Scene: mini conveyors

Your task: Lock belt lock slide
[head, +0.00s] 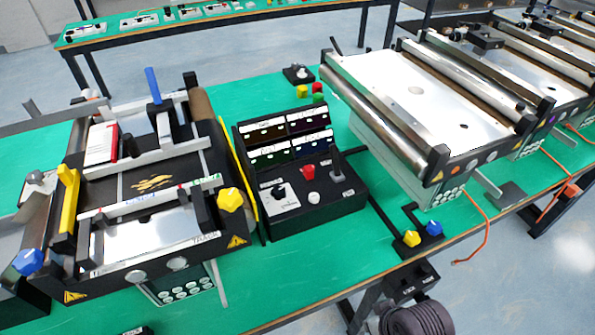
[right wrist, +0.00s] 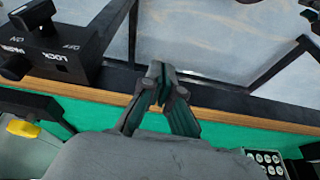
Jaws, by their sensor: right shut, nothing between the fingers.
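In the right wrist view, a black box (right wrist: 62,48) stands at the table edge in the upper left. I cannot tell the slide's position from this angle. My right gripper (right wrist: 155,72) is shut and empty, with its tips over the wooden table edge, to the right of the box and apart from it. In the head view, a small black box (head: 410,282) sits at the table's front edge; I cannot tell if it is the same one. My left gripper is not in view.
A conveyor with yellow and blue knobs (head: 230,200) stands left on the green table (head: 310,270). A control box (head: 300,205) is in the middle. A larger conveyor (head: 435,90) stands right, with an orange cable (head: 480,235). A dark ribbed object (head: 418,318) is below the front edge.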

